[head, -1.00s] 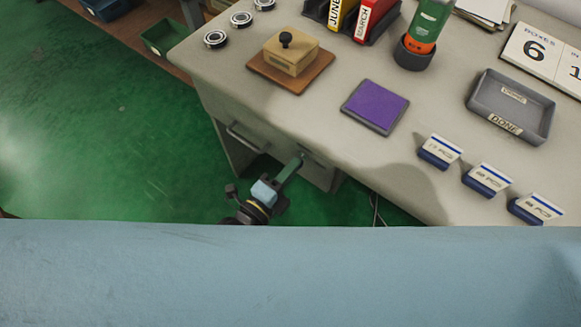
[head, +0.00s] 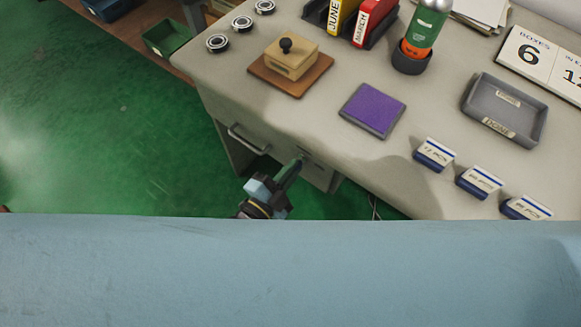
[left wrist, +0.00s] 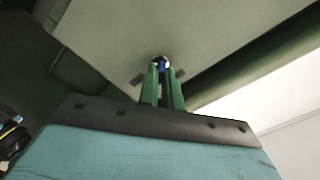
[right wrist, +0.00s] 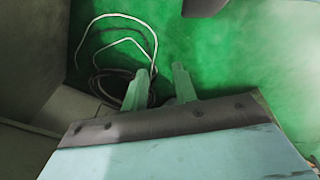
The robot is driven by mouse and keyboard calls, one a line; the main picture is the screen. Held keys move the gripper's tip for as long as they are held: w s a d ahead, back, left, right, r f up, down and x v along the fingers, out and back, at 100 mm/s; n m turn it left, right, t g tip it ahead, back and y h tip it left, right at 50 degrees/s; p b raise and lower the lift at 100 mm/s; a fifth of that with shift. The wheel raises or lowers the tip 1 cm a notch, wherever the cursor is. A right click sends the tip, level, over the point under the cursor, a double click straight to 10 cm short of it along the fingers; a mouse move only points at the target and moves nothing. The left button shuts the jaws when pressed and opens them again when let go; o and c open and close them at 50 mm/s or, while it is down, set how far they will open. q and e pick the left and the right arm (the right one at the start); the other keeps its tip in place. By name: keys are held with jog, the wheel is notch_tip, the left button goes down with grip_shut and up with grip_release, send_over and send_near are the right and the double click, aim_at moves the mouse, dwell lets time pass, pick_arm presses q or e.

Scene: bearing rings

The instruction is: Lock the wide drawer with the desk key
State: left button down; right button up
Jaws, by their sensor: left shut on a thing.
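My left gripper (head: 301,160) points at the grey front of the desk, right of a drawer with a bar handle (head: 248,140). In the left wrist view its green fingers (left wrist: 163,72) are shut on a small blue and metallic piece, the desk key (left wrist: 163,65), right against the grey front panel (left wrist: 125,45). The fingers hide most of the key, and I cannot tell how deep it sits in a lock. My right gripper (right wrist: 161,75) shows only in its own wrist view, open and empty over the green floor.
The desk top (head: 300,125) carries a stamp on a brown base (head: 290,68), a purple pad (head: 373,110), a grey tray (head: 505,108) and small label blocks (head: 434,154). Cables (right wrist: 120,50) lie on the floor under my right gripper.

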pick_arm(q)
jog(key=n+p, duration=0.1)
jog(key=n, duration=0.9)
pick_arm(e)
jog(key=shift+s+d+f, duration=0.15)
jog(key=shift+s+f, duration=0.85)
jog(key=shift+s, duration=0.05)
pick_arm(q)
jog(key=shift+n, duration=0.4)
jog(key=c, duration=1.6)
grip_release()
jog(key=shift+s, duration=0.1)
